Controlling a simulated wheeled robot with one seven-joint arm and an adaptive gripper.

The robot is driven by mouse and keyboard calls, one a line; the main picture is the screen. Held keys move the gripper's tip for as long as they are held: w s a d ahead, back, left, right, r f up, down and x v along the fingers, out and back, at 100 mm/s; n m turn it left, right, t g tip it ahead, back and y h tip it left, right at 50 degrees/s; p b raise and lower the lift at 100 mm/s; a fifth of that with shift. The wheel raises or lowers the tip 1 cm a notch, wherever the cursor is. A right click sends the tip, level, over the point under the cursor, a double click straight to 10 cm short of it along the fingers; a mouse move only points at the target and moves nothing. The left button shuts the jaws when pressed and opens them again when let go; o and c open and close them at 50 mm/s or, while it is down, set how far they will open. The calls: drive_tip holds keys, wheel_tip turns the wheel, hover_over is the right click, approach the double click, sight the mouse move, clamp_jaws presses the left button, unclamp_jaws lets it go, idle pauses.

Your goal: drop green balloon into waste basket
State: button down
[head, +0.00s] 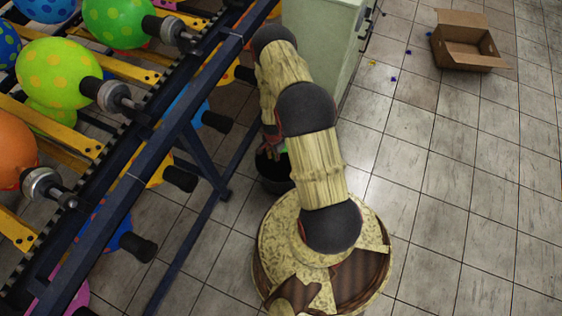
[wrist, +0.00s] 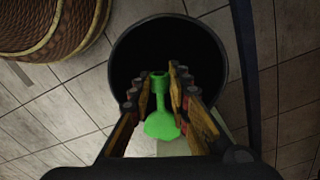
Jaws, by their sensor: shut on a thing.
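A limp green balloon (wrist: 160,115) is held between the fingers of my gripper (wrist: 166,90) in the wrist view. Its narrow neck points up in the picture and its wider end lies toward the palm. The dark round waste basket (wrist: 130,45) is behind the fingers, and the fingertips and the balloon's neck overlap its black opening. How far above or inside the rim they are, I cannot tell. In the head view the basket (head: 272,185) stands on the floor, partly hidden by my arm. A small bit of green shows near the basket there.
A conveyor rack with blue rails (head: 165,140) and inflated balloons, including a yellow-green one (head: 50,72), runs along the left. A pale green cabinet (head: 318,40) stands behind my arm. An open cardboard box (head: 465,42) is at the far right. The tiled floor on the right is mostly clear.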

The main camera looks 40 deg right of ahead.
wheel_tip(320, 180, down, 6)
drive_tip(key=b, duration=0.5)
drive_tip(key=c, duration=1.6)
unclamp_jaws()
drive_tip(key=shift+r, duration=6)
